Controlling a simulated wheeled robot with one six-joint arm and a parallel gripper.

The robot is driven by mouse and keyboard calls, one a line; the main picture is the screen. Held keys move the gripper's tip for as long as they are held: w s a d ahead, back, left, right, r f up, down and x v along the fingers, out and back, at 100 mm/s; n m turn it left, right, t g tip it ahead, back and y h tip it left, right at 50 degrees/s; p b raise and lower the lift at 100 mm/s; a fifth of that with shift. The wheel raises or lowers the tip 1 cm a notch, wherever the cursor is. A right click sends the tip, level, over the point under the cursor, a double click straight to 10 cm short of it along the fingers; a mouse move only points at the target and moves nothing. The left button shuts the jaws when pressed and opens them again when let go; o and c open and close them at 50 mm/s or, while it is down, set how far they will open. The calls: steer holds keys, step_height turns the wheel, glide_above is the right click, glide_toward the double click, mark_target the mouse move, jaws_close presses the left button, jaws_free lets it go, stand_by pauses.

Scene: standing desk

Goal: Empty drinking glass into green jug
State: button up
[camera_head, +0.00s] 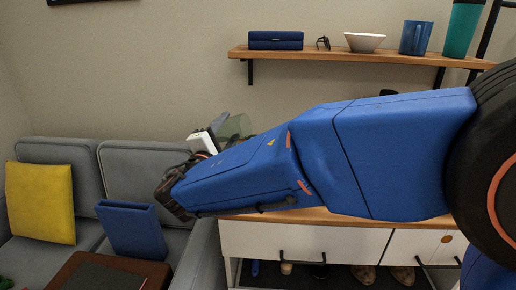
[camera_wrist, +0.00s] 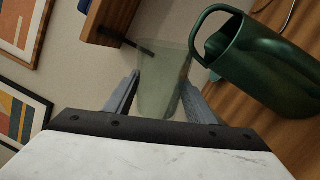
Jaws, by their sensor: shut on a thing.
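My gripper (camera_wrist: 161,84) is shut on the drinking glass (camera_wrist: 161,70), a clear, faintly greenish glass held between the two fingers. The glass also shows in the head view (camera_head: 236,127), just above my blue arm, and looks tilted there. Whether it holds any liquid I cannot tell. The green jug (camera_wrist: 268,68) is dark and glossy with a loop handle, to the right of the glass in the wrist view. Its handle side faces the glass; whether the two touch is unclear. In the head view my arm hides most or all of the jug.
The jug stands by a wooden surface (camera_wrist: 220,105). A wall shelf (camera_head: 340,55) above holds a blue case, a white bowl (camera_head: 364,42), a blue mug (camera_head: 415,38) and a teal tumbler (camera_head: 462,28). A grey sofa (camera_head: 60,152) with a yellow cushion (camera_head: 40,203) stands left.

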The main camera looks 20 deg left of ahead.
steer(key=shift+f+n, duration=0.5)
steer(key=shift+n, duration=0.5)
step_height(320, 180, up, 2)
steer(key=shift+r+n+y, duration=0.1)
steer(key=shift+n+y, duration=0.2)
steer(key=shift+n, duration=0.7)
steer(key=shift+r+n+g, duration=0.15)
steer(key=shift+n+g, duration=0.15)
steer(key=shift+n, duration=0.8)
steer(key=shift+f+n+y, duration=0.4)
steer(key=shift+f+n, duration=0.15)
steer(key=shift+n, duration=0.25)
steer(key=a+f+n+g, duration=0.1)
steer(key=a+f+n, duration=0.2)
steer(key=f+n, duration=0.4)
steer(key=shift+a+f+n, duration=0.25)
steer(key=shift+f+n, duration=0.05)
steer(key=shift+f, duration=0.1)
